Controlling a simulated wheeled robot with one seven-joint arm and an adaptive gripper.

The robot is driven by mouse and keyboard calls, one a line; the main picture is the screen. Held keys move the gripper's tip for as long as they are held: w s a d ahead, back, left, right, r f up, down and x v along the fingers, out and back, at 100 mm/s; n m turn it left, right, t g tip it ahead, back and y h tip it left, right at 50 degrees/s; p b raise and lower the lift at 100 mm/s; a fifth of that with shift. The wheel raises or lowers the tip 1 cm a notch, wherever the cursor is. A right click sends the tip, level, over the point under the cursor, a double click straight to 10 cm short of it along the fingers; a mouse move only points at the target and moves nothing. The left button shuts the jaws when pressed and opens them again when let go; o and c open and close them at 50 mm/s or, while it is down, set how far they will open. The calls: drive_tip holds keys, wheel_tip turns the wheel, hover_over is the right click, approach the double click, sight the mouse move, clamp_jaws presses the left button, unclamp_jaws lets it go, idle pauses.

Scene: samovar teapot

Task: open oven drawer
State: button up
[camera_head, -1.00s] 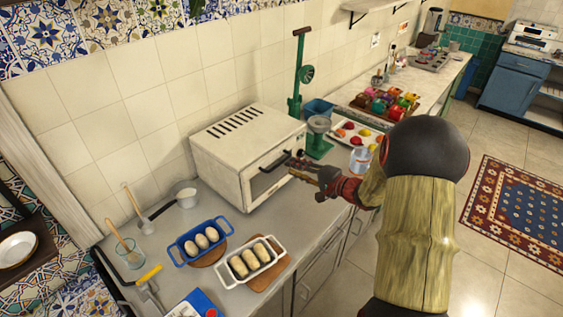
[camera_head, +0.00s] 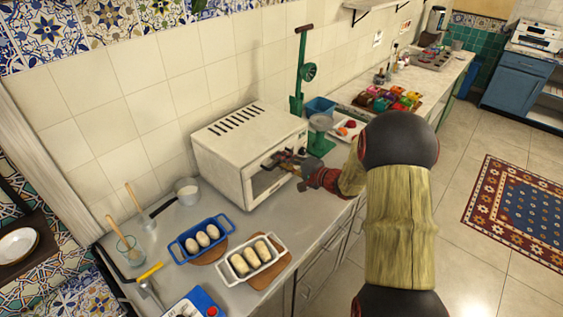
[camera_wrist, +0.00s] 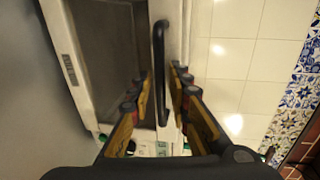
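The oven (camera_head: 248,140) is a white box on the counter, with vents on top and a dark window in its front door (camera_head: 268,180). The door looks shut. In the wrist view the door's window (camera_wrist: 105,45) is at left and its black bar handle (camera_wrist: 160,65) runs up the middle. My gripper (camera_head: 283,161) is at the upper front of the oven. In the wrist view its fingers (camera_wrist: 160,88) are apart, one on each side of the handle's line; I cannot tell whether they touch it. In the head view the gripper partly hides the handle.
A blue dish of eggs (camera_head: 202,240) and a white dish of rolls (camera_head: 255,257) sit on the counter before the oven, at left. A green press (camera_head: 318,135) stands close to the oven's right.

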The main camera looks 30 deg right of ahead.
clamp_jaws()
idle(0.6)
